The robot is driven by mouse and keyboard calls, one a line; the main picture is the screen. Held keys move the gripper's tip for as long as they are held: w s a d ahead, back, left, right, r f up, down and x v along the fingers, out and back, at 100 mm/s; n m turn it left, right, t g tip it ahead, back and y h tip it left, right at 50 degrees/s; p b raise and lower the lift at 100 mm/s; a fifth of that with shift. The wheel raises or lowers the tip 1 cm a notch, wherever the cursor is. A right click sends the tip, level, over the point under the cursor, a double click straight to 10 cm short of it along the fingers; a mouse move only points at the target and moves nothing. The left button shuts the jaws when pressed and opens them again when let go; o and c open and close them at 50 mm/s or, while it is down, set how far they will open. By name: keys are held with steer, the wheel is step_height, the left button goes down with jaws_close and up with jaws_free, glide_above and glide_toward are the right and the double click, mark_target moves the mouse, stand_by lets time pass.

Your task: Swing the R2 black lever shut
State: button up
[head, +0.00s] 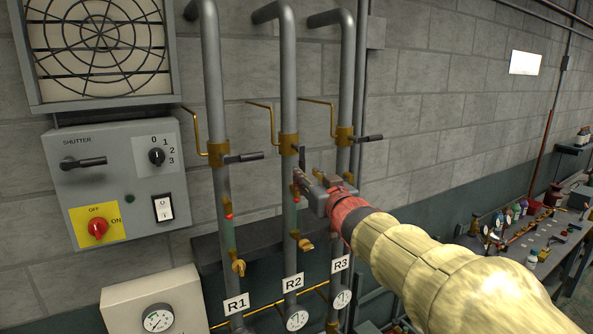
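The R2 pipe (289,80) is the middle one of three grey vertical pipes, above the R2 label (293,282). Its brass valve (289,141) carries a short visible dark piece, the R2 black lever (302,157), which seems to point down, unlike the sideways levers on R1 and R3. My gripper (303,183) is just below this lever, in front of the R2 pipe and by a small red-tipped fitting. Its fingertips are small and partly merge with the pipe, so I cannot tell whether they touch the lever or how far they are apart.
The R1 lever (243,158) and R3 lever (368,138) stick out to the right of their pipes. Thin brass tubes run beside the valves. A grey shutter control box (120,190) is at left. A cluttered workbench (545,262) stands at right.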

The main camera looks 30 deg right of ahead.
mark_target(304, 170)
steer(key=shift+w+d+f+p, duration=0.15)
steer(key=shift+w+d, duration=0.2)
steer(key=shift+w, duration=1.05)
steer(key=shift+w+d+r+p, duration=0.15)
steer(key=shift+w+d, duration=0.15)
steer(key=shift+w, duration=1.1)
steer(key=shift+f, duration=0.1)
steer(key=shift+c, duration=1.2)
jaws_close()
